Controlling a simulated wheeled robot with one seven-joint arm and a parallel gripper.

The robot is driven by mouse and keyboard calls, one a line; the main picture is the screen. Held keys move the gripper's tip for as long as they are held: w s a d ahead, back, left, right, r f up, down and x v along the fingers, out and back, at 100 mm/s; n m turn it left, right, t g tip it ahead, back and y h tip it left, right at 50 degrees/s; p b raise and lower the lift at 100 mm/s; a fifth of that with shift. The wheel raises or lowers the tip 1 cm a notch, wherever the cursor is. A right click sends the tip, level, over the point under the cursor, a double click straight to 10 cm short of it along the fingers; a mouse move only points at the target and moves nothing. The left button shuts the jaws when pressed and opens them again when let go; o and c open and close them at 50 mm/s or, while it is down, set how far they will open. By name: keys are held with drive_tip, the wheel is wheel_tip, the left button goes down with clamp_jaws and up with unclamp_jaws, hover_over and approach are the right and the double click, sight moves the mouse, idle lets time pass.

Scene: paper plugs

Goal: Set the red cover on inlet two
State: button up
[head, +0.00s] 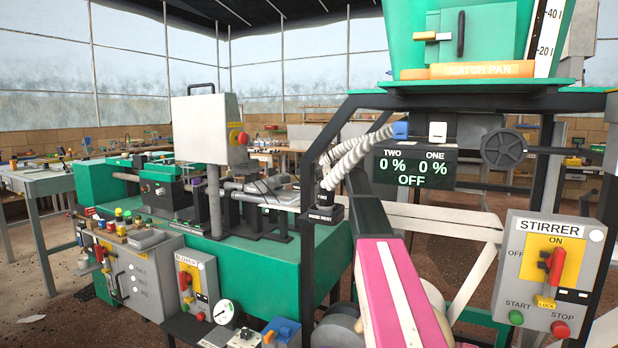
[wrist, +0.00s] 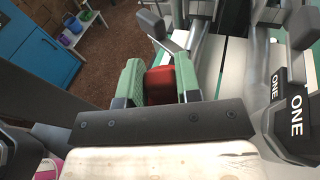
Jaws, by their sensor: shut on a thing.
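In the wrist view my gripper (wrist: 159,72) is shut on the red cover (wrist: 160,86), which sits between its two green fingers. Much of the cover is hidden by the fingers and palm. A black label reading ONE (wrist: 297,117) is at the right of the wrist view, near grey pipe-like parts. In the head view a small label (head: 325,184) that seems to read TWO is on the black frame, beside the corrugated hoses. I cannot make out the opening of inlet two. My gripper and the cover do not show in the head view.
A display (head: 414,168) reads TWO 0%, ONE 0%, OFF. The stirrer box (head: 548,276) with its red switch stands at the right. A black frame (head: 340,130) and green machine (head: 270,270) stand left of my arm. Below my gripper are pale panels and brown floor.

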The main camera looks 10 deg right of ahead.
drive_tip(key=shift+f, duration=0.3)
drive_tip(key=o, duration=1)
drive_tip(key=v, duration=1)
drive_tip(key=shift+s+d+r, duration=0.1)
drive_tip(key=shift+d, duration=0.3)
